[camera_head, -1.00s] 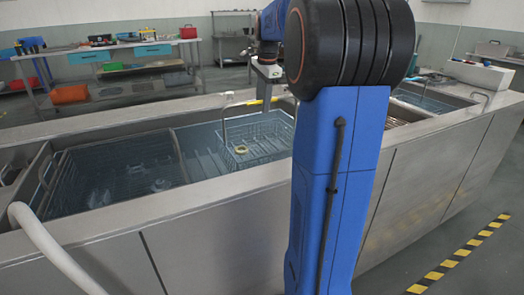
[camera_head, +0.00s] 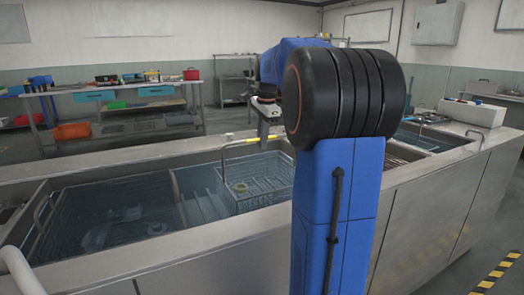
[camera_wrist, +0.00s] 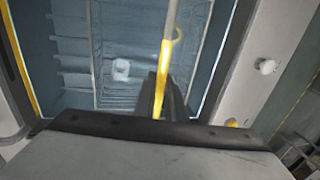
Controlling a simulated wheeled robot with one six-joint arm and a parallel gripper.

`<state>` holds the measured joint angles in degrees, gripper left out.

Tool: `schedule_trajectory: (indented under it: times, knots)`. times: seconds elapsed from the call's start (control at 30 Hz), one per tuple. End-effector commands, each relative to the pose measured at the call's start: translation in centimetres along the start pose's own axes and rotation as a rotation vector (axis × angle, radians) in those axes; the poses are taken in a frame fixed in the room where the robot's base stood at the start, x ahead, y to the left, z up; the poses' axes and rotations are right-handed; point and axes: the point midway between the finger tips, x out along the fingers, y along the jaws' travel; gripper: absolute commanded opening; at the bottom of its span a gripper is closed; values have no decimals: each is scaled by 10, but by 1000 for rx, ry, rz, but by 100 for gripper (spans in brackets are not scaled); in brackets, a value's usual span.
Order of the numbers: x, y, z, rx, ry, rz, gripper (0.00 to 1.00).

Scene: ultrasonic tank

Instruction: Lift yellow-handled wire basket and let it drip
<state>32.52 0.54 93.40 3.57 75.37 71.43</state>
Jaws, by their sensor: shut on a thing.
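The wire basket (camera_head: 262,178) sits in the right part of the blue-grey tank, its rim near the level of the tank's edge. My gripper (camera_head: 264,137) is over the basket at the handle's right part. In the wrist view my gripper (camera_wrist: 162,95) is shut on the yellow handle (camera_wrist: 164,60), with the basket below. My arm hides the basket's right end. I cannot tell whether water drips.
A second wire basket (camera_head: 75,225) lies low in the tank's left part, with pale parts in it. The steel tank rim (camera_head: 120,159) surrounds both. A bench with tools and bins (camera_head: 72,131) stands behind, apart from the tank.

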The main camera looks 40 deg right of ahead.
Motion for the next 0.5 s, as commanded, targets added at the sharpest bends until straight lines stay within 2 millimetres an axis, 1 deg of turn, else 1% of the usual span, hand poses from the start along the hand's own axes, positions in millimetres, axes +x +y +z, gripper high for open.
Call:
schedule_trajectory:
  times: [0.03,0.17,0.3,0.5]
  knots:
    - [-10,-2,0,0,1,-4,0]
    - [-35,-8,0,0,2,-6,0]
    - [-67,-14,0,0,2,-5,0]
    - [-109,-22,0,0,1,-5,0]
